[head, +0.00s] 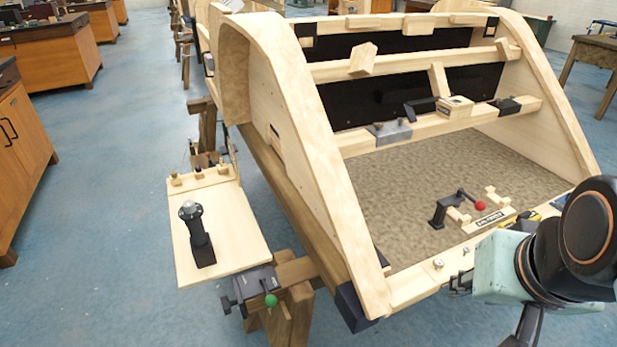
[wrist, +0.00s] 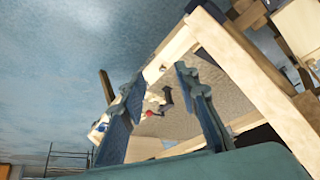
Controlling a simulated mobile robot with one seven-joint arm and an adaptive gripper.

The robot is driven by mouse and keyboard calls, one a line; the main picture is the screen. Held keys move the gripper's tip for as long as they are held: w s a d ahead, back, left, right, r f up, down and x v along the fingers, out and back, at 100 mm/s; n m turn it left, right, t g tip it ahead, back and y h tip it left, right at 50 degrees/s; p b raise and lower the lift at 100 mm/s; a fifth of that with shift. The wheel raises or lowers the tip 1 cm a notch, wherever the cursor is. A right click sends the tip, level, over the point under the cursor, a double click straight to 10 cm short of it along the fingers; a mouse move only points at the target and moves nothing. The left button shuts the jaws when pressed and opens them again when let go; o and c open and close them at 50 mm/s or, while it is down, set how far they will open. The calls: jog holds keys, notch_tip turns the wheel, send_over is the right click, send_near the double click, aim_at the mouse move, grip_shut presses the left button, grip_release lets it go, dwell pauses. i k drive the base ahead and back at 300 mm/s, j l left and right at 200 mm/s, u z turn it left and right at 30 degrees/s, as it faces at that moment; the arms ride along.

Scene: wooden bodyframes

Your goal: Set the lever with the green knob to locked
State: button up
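The lever with the green knob (head: 271,300) is in the head view, low and left of centre. It sits at a dark grey block (head: 254,283) at the near corner of a small wooden side board, beside the bodyframe's leg. The knob hangs at the block's front; any lock marking is too small to read. My gripper (wrist: 159,76) is open and empty in the wrist view, its two blue fingers well apart. In the head view it is partly seen at the frame's front right edge, far right of the green knob. I cannot make out the green knob in the wrist view.
A lever with a red knob (head: 480,206) stands inside the wooden bodyframe (head: 300,120). The side board (head: 225,245) carries an upright black handle (head: 197,235). The frame's curved side stands between my gripper and the green knob. Blue floor at left is clear.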

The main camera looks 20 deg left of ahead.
aim_at(271, 300)
jog(key=u, duration=1.3)
jog(key=i+j, duration=0.15)
jog(key=k, duration=0.3)
